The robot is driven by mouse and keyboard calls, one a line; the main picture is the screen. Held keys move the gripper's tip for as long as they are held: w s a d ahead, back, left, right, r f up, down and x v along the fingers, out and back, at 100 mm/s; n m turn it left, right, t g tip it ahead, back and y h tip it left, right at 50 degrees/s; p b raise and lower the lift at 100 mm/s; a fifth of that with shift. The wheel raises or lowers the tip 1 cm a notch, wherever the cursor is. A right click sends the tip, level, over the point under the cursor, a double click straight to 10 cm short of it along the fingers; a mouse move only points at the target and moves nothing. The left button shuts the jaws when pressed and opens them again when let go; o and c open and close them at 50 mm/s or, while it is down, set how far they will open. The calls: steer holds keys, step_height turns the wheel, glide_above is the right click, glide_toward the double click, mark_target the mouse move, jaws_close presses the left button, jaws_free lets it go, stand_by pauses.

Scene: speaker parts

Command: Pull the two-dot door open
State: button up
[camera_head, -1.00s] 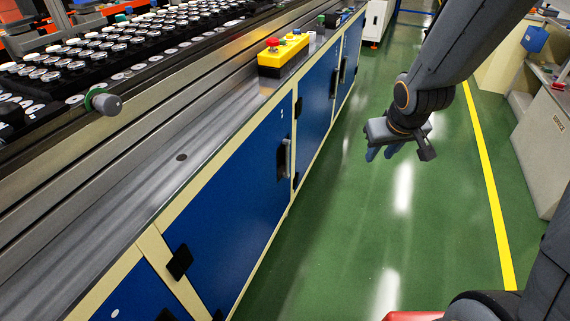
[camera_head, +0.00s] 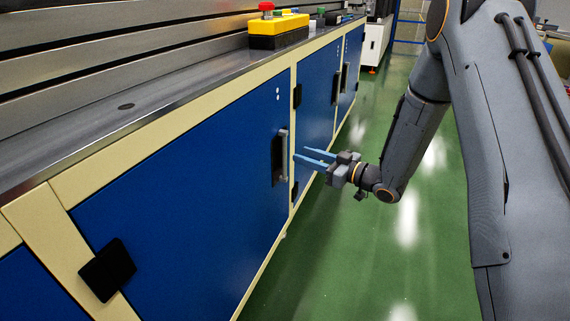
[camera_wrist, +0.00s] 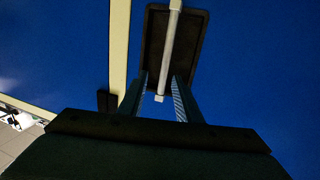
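The two-dot door (camera_head: 200,185) is a blue cabinet panel with two white dots near its upper right corner. It looks shut, flush in its cream frame. Its handle (camera_head: 284,155) is a pale upright bar over a dark recess at the door's right edge. My gripper (camera_head: 301,153) is just right of the handle, open and empty, its blue fingers pointing at the cabinet. In the wrist view, the handle bar (camera_wrist: 171,40) runs down the middle, its lower end in line with the gap between my gripper's fingers (camera_wrist: 160,78). I see no grip on it.
A second blue door (camera_head: 316,90) with its own handle stands farther along the cabinet. A yellow box with a red button (camera_head: 280,29) sits on the counter. A black hinge (camera_head: 107,270) is at the door's lower left. Green floor (camera_head: 330,270) in front is clear.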

mark_target(284, 151)
steer(key=shift+g+y, duration=0.3)
steer(key=shift+y, duration=0.2)
steer(key=b+x, duration=0.1)
steer(key=x, duration=0.4)
steer(key=b+x, duration=0.1)
steer(key=x, duration=0.2)
steer(key=shift+s+a+f+b, duration=0.1)
steer(key=shift+s+f+b, duration=0.15)
steer(key=shift+f+b, duration=0.05)
steer(key=shift+c, duration=0.3)
jaws_close()
